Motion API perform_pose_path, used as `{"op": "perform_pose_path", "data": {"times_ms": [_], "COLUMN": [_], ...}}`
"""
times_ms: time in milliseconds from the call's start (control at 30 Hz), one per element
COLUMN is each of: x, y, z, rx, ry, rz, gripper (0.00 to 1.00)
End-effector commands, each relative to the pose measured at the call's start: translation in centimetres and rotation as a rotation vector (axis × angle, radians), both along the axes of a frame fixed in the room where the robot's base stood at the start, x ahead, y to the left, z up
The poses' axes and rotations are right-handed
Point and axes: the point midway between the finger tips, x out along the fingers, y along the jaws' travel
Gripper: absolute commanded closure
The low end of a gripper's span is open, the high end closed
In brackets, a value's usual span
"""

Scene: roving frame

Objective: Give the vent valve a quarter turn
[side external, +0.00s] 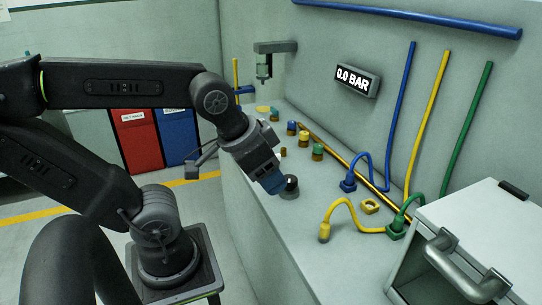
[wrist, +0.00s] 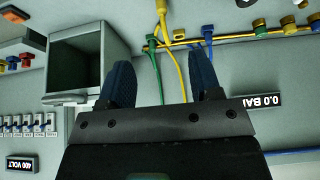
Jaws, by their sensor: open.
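A dark round knob (side external: 290,187) with a white mark on top stands on the grey bench; it looks like the vent valve, but I can read no label on it. My gripper (side external: 272,182) is tilted down just left of the knob in the side view, and I cannot tell whether they touch. In the wrist view my gripper (wrist: 165,75) shows two blue fingers spread apart with nothing between them. A dark piece, perhaps this knob (wrist: 245,3), is cut off at the top edge there. A wall display (side external: 357,79) reads 0.0 BAR.
A white box (side external: 486,225) with a metal handle stands at the right. Blue (side external: 348,185), yellow (side external: 324,236) and green (side external: 395,229) hose connectors lie near it. Several small coloured-topped fittings (side external: 304,138) stand behind the knob. A bracketed device (side external: 264,65) hangs on the wall.

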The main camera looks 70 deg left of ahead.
Motion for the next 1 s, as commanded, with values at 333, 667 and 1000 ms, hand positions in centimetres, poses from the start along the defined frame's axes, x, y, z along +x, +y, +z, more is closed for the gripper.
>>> {"op": "perform_pose_path", "data": {"times_ms": [333,667,1000], "x": [7.6,14.3,14.6], "y": [7.0,22.0,31.6], "z": [1.8,-0.9,-4.9], "rx": [-0.120,-0.289,-0.382], "ry": [0.148,0.307,0.382], "rz": [0.478,1.148,1.522], "gripper": [0.08,0.04,0.04]}}
